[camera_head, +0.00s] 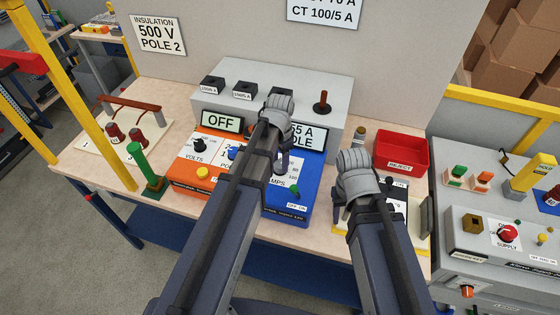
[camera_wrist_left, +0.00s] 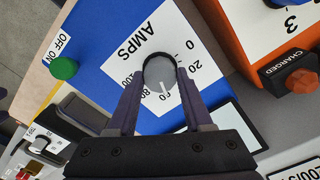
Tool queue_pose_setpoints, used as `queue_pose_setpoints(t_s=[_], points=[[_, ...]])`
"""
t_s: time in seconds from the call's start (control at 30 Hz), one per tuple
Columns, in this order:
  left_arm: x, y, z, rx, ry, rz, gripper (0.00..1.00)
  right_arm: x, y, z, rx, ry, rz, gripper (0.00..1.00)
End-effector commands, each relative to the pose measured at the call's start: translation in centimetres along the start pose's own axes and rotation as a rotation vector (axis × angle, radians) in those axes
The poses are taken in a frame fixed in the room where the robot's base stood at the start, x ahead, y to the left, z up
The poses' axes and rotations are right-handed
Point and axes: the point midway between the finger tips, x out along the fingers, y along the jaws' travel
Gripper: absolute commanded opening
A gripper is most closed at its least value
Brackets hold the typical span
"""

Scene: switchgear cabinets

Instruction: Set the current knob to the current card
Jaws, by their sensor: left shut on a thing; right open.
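The blue test unit (camera_head: 298,193) stands on the bench with an AMPS dial and a green OFF/ON button (camera_wrist_left: 64,68). In the left wrist view, the current knob (camera_wrist_left: 158,70) is round and grey with a dark rim. My left gripper (camera_wrist_left: 160,82) has its fingers on both sides of the knob and is shut on it. A dial scale with 0, 20 and 80 surrounds it; the exact pointer setting is unclear. The current card (camera_head: 324,10) on the wall is cut off at the top, reading about "70 A" and "CT 100/5 A". My right gripper (camera_head: 378,190) is open, its fingertips mostly hidden.
An orange unit (camera_head: 190,178) stands left of the blue one. A grey box (camera_head: 300,90) with sockets is behind. A red reject bin (camera_head: 401,152) is at the right, beside a supply cabinet (camera_head: 480,215). The blue unit's display (camera_head: 308,136) is partly covered.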

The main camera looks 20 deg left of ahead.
Motion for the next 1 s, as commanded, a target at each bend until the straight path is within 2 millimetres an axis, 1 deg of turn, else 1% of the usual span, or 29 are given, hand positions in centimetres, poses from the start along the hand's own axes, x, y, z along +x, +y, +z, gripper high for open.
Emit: queue_pose_setpoints(t_s=[0.2, 0.5, 0.7, 1.0], points=[[0.01, 0.01, 0.02, 0.192, 0.000, 0.000, 0.00, 0.01, 0.00, 0.00, 0.000, 0.000, 0.000, 0.50], [0.01, 0.01, 0.02, 0.390, -0.001, 0.001, 0.00, 0.01, 0.00, 0.00, 0.000, 0.000, 0.000, 0.50], [0.01, 0.01, 0.02, 0.469, -0.001, 0.001, 0.00, 0.01, 0.00, 0.00, 0.000, 0.000, 0.000, 0.50], [0.01, 0.01, 0.02, 0.512, -0.001, 0.001, 0.00, 0.01, 0.00, 0.00, 0.000, 0.000, 0.000, 0.50]])
